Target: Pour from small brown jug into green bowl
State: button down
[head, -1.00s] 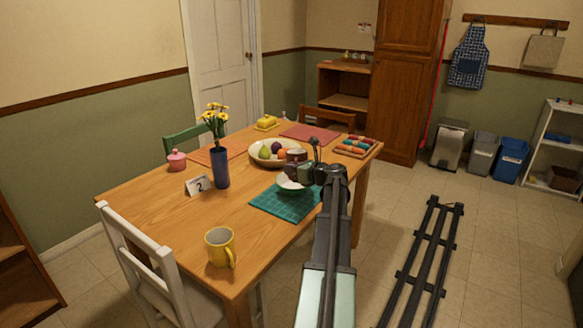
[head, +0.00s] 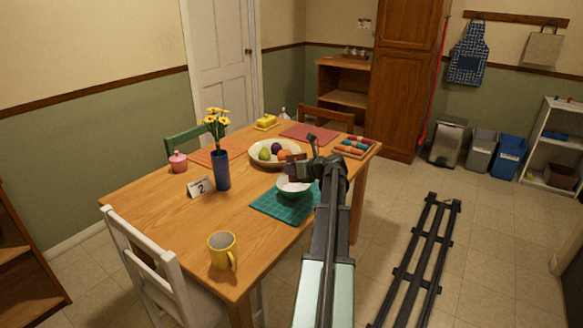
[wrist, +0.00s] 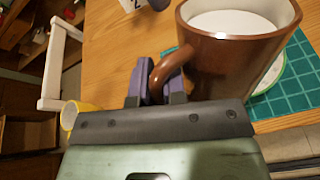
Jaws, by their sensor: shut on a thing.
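The small brown jug (wrist: 222,65) fills the upper right of the wrist view, with white contents inside its rim. My gripper (wrist: 158,84) is shut on its handle. In the head view the jug (head: 299,169) is small, looks tilted, and is held by my gripper (head: 312,167) above the green bowl. The bowl (head: 293,189) stands on a teal mat and shows a white inside. In the wrist view only part of the bowl (wrist: 272,79) shows, behind the jug. I cannot see a stream between them.
The teal mat (head: 272,205) lies under the bowl. A fruit plate (head: 256,160) is just behind. A blue vase (head: 222,171) with yellow flowers, a number card (head: 199,187) and a yellow mug (head: 222,250) stand to the left. The table's front left is mostly bare.

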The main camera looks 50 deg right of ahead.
jog(key=shift+w+d+r+m+g+y+p, duration=0.15)
jog(key=shift+r+m+g+y+p, duration=0.7)
jog(key=shift+p, duration=1.45)
jog(key=shift+g+h, duration=0.25)
jog(key=shift+g, duration=0.2)
